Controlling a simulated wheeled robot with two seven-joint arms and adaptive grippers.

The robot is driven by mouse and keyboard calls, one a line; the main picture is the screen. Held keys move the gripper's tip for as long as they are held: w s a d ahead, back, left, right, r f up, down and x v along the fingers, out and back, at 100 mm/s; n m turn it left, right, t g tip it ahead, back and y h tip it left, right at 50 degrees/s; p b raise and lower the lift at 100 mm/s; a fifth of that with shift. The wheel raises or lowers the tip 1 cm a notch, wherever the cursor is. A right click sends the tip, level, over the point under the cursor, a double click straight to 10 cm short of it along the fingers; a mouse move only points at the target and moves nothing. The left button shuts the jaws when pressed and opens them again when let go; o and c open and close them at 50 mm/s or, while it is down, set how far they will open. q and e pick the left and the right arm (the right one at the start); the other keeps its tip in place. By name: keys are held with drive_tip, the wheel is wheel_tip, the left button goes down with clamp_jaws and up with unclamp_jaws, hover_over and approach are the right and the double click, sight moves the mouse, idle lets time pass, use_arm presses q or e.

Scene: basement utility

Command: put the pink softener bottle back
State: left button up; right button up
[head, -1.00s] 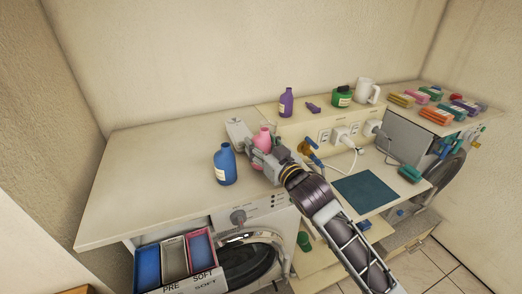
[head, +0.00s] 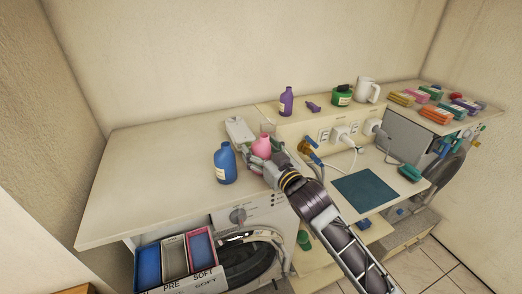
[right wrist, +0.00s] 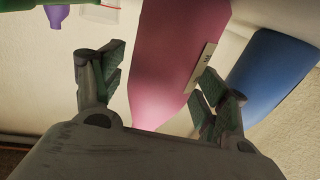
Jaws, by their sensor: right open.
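The pink softener bottle (head: 262,145) stands on the white counter (head: 150,170) above the washing machine, between a blue bottle and a white container. My right gripper (head: 258,158) is at the bottle, its arm coming in from the lower right. In the right wrist view the pink bottle (right wrist: 175,60) lies between the two spread fingers (right wrist: 160,90), with a visible gap on the left side; contact on the right is unclear. The gripper hides the bottle's lower part in the head view. My left gripper is not in view.
The blue bottle (head: 224,164) stands close on the left. The white container (head: 239,130) is just behind. The open detergent drawer (head: 174,258) sticks out below. A raised ledge (head: 300,122) at the back holds a purple bottle (head: 286,101), a green jar (head: 342,96) and a white mug (head: 366,90).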

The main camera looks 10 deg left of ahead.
drive_tip(key=shift+r, duration=0.15)
drive_tip(key=b+v, duration=0.2)
drive_tip(key=v, duration=1)
idle(0.5)
drive_tip(key=shift+w, duration=0.1)
idle(0.4)
